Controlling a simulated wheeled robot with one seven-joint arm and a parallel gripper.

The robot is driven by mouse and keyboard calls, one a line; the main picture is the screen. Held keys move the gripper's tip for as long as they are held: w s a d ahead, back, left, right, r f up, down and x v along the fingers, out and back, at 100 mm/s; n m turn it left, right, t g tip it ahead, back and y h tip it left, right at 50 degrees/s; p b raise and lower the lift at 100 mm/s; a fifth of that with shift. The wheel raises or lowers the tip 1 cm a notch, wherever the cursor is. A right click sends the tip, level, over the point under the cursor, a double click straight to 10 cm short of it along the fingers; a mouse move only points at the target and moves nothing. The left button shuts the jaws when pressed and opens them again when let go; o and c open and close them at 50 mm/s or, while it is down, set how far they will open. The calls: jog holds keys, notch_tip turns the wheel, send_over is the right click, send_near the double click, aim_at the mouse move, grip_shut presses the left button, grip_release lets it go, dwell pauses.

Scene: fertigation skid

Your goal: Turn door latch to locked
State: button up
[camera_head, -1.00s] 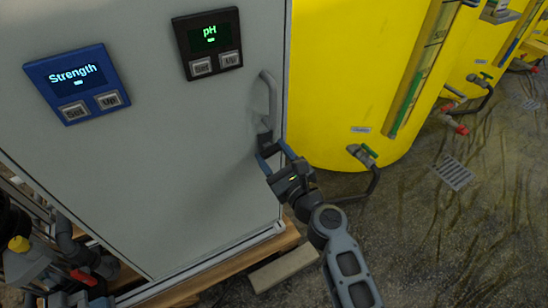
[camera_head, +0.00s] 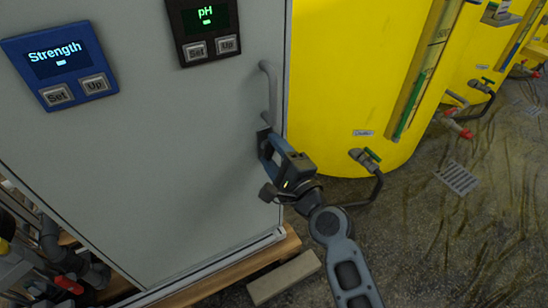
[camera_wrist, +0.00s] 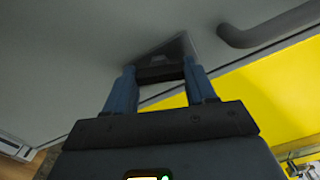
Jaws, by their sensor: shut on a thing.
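The grey cabinet door (camera_head: 170,150) fills the left of the head view. Its dark latch (camera_head: 264,134) sits just below the grey door handle (camera_head: 269,90), near the door's right edge. In the wrist view the latch shows as a dark bar (camera_wrist: 160,74) between the blue fingers, in front of a dark plate on the door. My gripper (camera_head: 266,147) is at the latch, its blue fingers shut on it; it also shows in the wrist view (camera_wrist: 161,82). In the head view the fingers partly hide the latch, so its exact angle is hard to read.
The blue Strength panel (camera_head: 60,65) and black pH panel (camera_head: 206,30) are above left on the door. A wooden base (camera_head: 215,275) lies below the cabinet.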

jog(key=shift+f+n+b, duration=0.1)
jog(key=shift+n+b, duration=0.75)
jog(key=shift+n, duration=1.05)
jog(key=o, duration=1)
jog(key=shift+o, duration=0.2)
jog(key=v, duration=0.7)
jog(key=shift+s+d+p, duration=0.25)
jog(key=shift+s+p, duration=0.05)
jog(key=shift+s, duration=0.05)
